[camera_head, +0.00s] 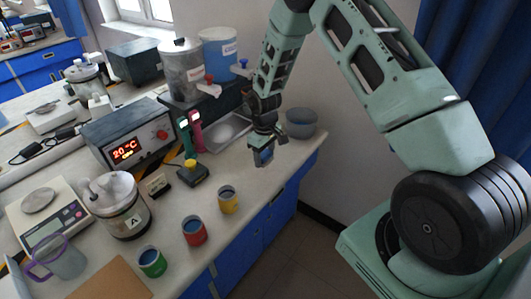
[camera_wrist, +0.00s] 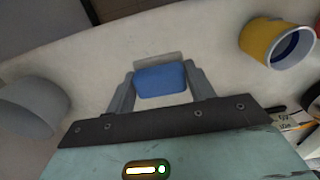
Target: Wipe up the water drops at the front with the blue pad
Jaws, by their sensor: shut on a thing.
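My gripper (camera_head: 264,147) is shut on the blue pad (camera_head: 264,157) and holds it up near the bench's front edge, to the right of the yellow cup. In the wrist view the pad (camera_wrist: 160,80) sits between the two fingers of my gripper (camera_wrist: 161,88), over the pale bench top. A light grey strip shows along the pad's far side. I cannot make out any water drops in either view. The bench top just under the pad is partly hidden by my gripper.
The yellow cup (camera_head: 228,200), red cup (camera_head: 194,231) and green cup (camera_head: 152,262) stand along the front of the bench (camera_head: 172,205). A grey bowl (camera_head: 301,128) and a metal tray (camera_head: 229,130) are behind my gripper.

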